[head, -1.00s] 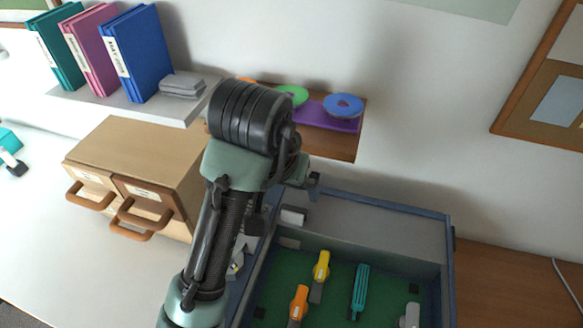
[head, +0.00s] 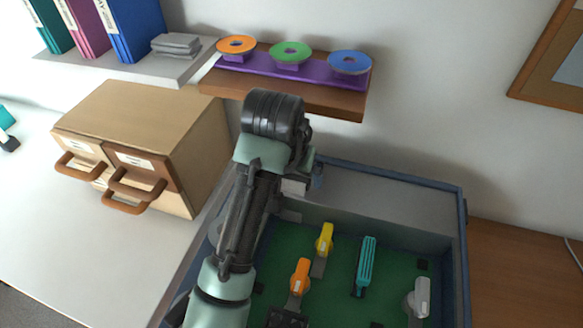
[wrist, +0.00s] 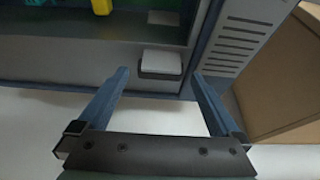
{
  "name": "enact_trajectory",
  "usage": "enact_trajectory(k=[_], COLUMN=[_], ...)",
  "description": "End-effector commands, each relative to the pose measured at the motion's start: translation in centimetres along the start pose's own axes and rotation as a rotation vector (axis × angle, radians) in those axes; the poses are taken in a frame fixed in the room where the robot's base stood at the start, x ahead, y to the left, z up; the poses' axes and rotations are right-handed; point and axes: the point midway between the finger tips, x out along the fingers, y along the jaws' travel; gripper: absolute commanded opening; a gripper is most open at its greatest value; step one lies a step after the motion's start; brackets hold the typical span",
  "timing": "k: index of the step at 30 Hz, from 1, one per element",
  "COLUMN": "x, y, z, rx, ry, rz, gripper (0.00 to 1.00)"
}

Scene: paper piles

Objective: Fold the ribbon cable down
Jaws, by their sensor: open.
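A teal ridged strip (head: 366,264), which looks like the ribbon cable, stands over the green floor of an open grey-blue case (head: 462,255). My gripper (wrist: 160,78) is open and empty, with its two blue fingers spread apart. It is over the case's far left corner, well away from the teal strip. A white block (wrist: 160,63) on the case's wall shows between and beyond the fingertips. I cannot tell whether the fingers touch anything. In the head view my arm hides most of the gripper and the case's left side. The teal strip is not clear in the wrist view.
Inside the case are a yellow lever (head: 324,240), an orange lever (head: 300,277) and a grey lever (head: 421,297). A tan drawer box (head: 150,120) stands to the left. A wooden shelf (head: 330,104) with coloured discs hangs behind. Wood tabletop (head: 515,275) is clear at right.

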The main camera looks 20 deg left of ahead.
Motion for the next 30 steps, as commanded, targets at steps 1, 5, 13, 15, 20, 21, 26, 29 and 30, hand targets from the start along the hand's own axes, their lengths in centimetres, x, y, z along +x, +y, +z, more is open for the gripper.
enact_trajectory(k=[1,5,13,15,20,21,26,29,30], x=[0.29,0.56,0.56,0.56,0.55,0.55,0.54,0.47,0.42], y=[-0.03,-0.03,-0.02,-0.02,-0.01,-0.01,0.00,0.02,0.04], z=[0.05,0.03,0.03,0.03,0.03,0.03,0.04,0.18,0.29], rx=[-0.001,0.000,0.000,0.000,0.000,0.000,0.000,-0.001,-0.001], ry=[-0.001,0.000,0.000,0.000,0.000,0.000,0.001,0.009,0.017], rz=[0.000,-0.001,-0.001,0.000,0.000,0.000,0.000,0.001,0.001], gripper=[1.00,1.00,0.87,0.75,0.46,0.39,0.22,0.22,0.22])
